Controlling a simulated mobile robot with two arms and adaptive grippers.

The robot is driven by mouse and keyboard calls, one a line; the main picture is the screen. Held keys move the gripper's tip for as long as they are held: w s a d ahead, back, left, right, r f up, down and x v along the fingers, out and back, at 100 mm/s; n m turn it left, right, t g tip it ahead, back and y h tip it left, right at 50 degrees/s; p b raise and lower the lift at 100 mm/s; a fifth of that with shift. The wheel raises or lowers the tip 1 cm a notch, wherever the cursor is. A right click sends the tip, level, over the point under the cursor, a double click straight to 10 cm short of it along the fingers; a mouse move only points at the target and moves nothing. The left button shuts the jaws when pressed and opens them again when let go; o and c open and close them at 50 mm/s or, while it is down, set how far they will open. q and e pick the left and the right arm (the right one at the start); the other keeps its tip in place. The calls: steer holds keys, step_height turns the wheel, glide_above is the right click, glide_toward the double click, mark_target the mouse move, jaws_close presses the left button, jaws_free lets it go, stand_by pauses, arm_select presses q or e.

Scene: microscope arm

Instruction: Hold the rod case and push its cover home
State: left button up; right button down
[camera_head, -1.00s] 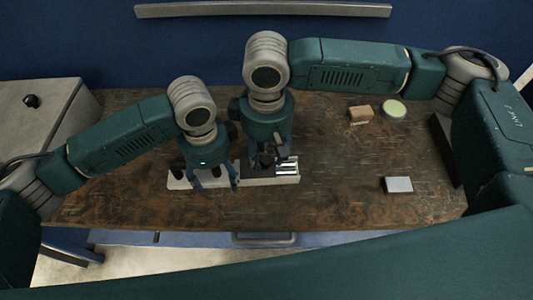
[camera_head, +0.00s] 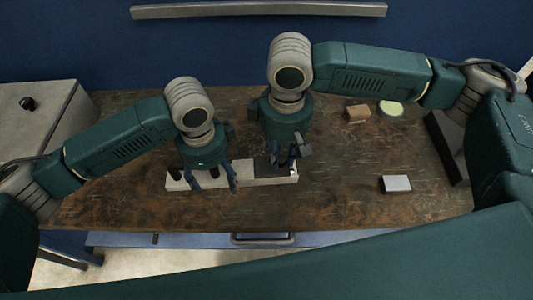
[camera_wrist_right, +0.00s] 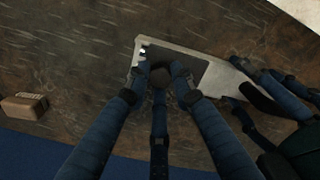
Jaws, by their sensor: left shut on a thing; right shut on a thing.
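The long pale rod case (camera_head: 262,183) lies on the bench left of centre. It also shows in the right wrist view (camera_wrist_right: 185,47). My left gripper (camera_head: 208,184) is shut on the case's left part. The dark flat cover (camera_wrist_right: 208,72) lies over the case's right part. A round dark knob (camera_wrist_right: 160,76) stands on it, and my right gripper (camera_head: 281,167) is shut on this knob. A narrow strip at the case's right end shows past the cover, with small bright bits in it.
A brown block (camera_head: 357,113) and a round pale green-topped thing (camera_head: 391,108) stand at the back right. A small grey box (camera_head: 396,184) lies at the right. A grey cabinet (camera_head: 40,125) stands left of the bench (camera_head: 340,215). Bench wood around the case is clear.

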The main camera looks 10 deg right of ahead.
steer(key=shift+d, duration=1.1)
arm_select(q)
steer(key=shift+a, duration=0.1)
arm_select(e)
steer(key=shift+a, duration=0.15)
steer(key=c, duration=1.5)
jaws_free()
steer(key=shift+o, duration=0.2)
steer(key=shift+r, duration=0.1)
steer(key=shift+a+r, duration=0.1)
steer(key=shift+r, duration=0.2)
step_height(320, 180, up, 11)
